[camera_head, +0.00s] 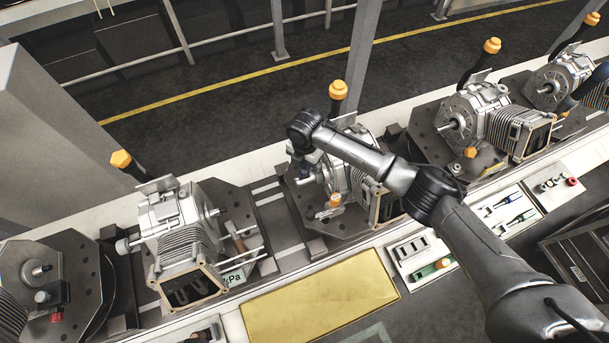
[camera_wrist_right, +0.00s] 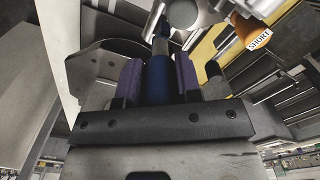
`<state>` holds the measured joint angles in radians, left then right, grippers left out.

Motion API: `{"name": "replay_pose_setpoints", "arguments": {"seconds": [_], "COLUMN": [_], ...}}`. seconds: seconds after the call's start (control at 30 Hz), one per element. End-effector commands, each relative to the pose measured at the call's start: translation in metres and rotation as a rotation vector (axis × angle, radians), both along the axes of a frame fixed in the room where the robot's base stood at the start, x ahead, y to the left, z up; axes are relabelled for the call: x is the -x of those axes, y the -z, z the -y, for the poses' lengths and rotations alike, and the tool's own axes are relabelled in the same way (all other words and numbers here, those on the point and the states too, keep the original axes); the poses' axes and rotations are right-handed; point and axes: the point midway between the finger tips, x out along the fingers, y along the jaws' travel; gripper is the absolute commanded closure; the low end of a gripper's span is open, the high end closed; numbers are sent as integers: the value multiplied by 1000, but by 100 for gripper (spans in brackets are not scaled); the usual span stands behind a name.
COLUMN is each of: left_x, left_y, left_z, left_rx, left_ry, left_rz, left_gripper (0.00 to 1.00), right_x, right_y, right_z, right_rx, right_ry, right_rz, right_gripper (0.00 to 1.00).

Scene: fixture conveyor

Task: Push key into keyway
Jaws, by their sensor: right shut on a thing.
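My right gripper (camera_head: 302,165) is beside the shaft side of the middle machine (camera_head: 345,180). In the right wrist view its two purple-padded fingers (camera_wrist_right: 158,80) are shut on a blue cylindrical tool (camera_wrist_right: 160,70). The tool's dark narrow end points at a round metal shaft (camera_wrist_right: 182,12) at the top of the view. That end overlaps the shaft in the picture; I cannot tell whether it touches. The key and the keyway cannot be made out. My left gripper is not in view.
Similar machines stand on the line at left (camera_head: 180,225) and right (camera_head: 490,115). A yellow mat (camera_head: 320,300) lies in front, clear. A white tray (camera_head: 420,258) and tools in another tray (camera_head: 508,210) are nearby.

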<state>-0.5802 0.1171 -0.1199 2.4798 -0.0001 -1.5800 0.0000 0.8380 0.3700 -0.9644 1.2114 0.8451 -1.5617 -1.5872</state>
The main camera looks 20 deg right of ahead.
Motion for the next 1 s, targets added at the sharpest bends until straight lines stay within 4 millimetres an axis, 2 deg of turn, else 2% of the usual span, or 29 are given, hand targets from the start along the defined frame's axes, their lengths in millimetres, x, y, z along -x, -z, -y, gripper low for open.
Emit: {"name": "replay_pose_setpoints", "arguments": {"seconds": [0.5, 1.0], "left_x": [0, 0], "left_y": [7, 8], "left_z": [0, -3], "left_rx": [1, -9], "left_ry": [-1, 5], "left_rz": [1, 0], "left_gripper": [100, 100], "right_x": [0, 0], "right_y": [14, 16], "right_z": [0, 0], "right_rx": [0, 0], "right_ry": [0, 0], "right_rz": [-1, 0], "right_gripper": [100, 100]}}
